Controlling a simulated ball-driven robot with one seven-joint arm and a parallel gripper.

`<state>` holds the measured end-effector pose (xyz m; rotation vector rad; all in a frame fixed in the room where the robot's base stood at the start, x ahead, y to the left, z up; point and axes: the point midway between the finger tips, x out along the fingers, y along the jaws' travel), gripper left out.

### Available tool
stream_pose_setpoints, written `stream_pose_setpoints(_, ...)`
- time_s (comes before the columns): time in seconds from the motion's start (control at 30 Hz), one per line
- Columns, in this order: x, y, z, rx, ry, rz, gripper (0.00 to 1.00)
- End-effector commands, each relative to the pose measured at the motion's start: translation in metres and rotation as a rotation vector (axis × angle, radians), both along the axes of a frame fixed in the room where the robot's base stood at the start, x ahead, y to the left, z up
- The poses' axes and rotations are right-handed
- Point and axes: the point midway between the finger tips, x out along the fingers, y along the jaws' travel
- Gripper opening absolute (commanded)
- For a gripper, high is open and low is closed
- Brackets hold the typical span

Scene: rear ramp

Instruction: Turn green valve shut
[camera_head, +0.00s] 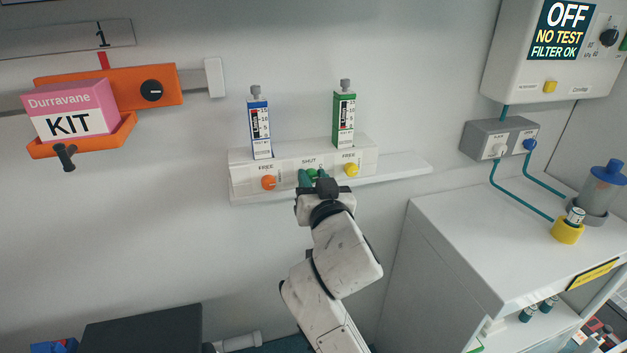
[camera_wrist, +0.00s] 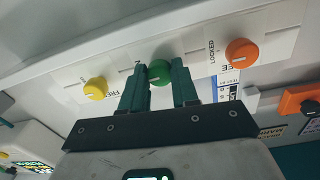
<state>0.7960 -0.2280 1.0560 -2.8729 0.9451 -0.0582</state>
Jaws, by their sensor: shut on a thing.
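The green valve (camera_head: 312,174) is a round knob in the middle of the white wall panel (camera_head: 240,164), under the "SHUT" label. It also shows in the wrist view (camera_wrist: 159,72). My gripper (camera_head: 313,179) reaches up to the panel from below. In the wrist view its two dark green fingers (camera_wrist: 158,84) stand on either side of the knob and are shut on it. The fingers partly hide the knob in the head view. No pointer mark on the knob can be made out.
An orange knob (camera_head: 268,183) and a yellow knob (camera_head: 351,169) flank the valve closely. A blue-labelled cartridge (camera_head: 259,125) and a green-labelled cartridge (camera_head: 344,118) stand above the panel. An orange holder (camera_head: 150,88) with a pink kit box is left; a white cabinet (camera_head: 480,235) is right.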

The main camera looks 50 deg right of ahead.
Motion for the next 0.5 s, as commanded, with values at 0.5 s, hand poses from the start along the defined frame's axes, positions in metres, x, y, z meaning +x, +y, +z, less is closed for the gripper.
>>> stream_pose_setpoints(0.5,-0.0005,-0.0003,0.0007,-0.147,0.101,-0.002,0.00)
